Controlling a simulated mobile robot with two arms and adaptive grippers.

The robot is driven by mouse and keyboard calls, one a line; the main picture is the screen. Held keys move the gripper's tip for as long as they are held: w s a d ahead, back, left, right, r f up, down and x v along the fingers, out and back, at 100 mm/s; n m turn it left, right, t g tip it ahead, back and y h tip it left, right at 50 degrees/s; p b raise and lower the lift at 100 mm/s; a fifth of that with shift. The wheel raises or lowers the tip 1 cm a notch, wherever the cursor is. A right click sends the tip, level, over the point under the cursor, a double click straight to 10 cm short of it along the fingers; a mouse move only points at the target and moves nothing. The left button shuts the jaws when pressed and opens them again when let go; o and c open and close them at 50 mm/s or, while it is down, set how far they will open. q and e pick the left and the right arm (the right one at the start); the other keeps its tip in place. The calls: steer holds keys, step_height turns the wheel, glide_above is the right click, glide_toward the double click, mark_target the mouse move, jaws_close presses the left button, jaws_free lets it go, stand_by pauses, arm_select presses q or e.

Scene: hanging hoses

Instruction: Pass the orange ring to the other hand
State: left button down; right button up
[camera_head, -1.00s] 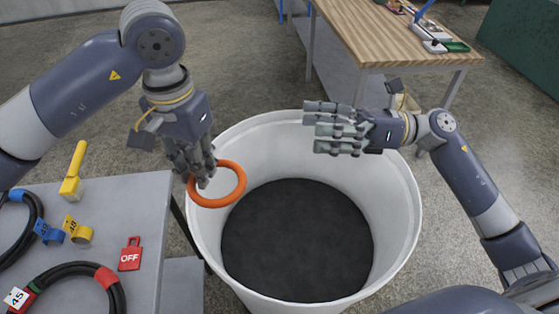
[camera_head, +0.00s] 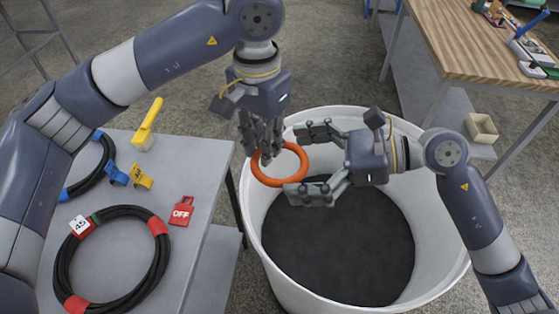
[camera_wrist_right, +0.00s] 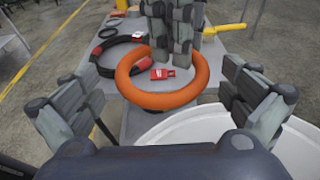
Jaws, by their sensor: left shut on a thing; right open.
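The orange ring (camera_head: 296,178) hangs over the left part of the white bin's opening in the head view. My left gripper (camera_head: 262,158) is shut on its upper left side, coming down from above. My right gripper (camera_head: 310,162) is open, its fingers spread to the left, with the ring's right side near the gap between them. In the right wrist view the ring (camera_wrist_right: 165,101) lies ahead between the open fingers, apart from them. The left gripper's fingers (camera_wrist_right: 175,35) cover part of the ring's far side there.
The white bin (camera_head: 255,225) with a dark bottom stands below both grippers. A grey table (camera_head: 200,215) at left holds coiled black hoses (camera_head: 160,262), a red OFF tag (camera_head: 181,212) and a yellow-handled tool (camera_head: 148,124). A wooden workbench (camera_head: 450,45) stands at the back right.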

steer(key=shift+x, duration=1.8)
steer(key=c, duration=1)
arm_select(q)
steer(key=c, duration=1.3)
jaws_free()
steer(key=shift+d, duration=0.1)
steer(key=shift+c, duration=0.2)
arm_select(e)
steer(key=shift+s, duration=0.15)
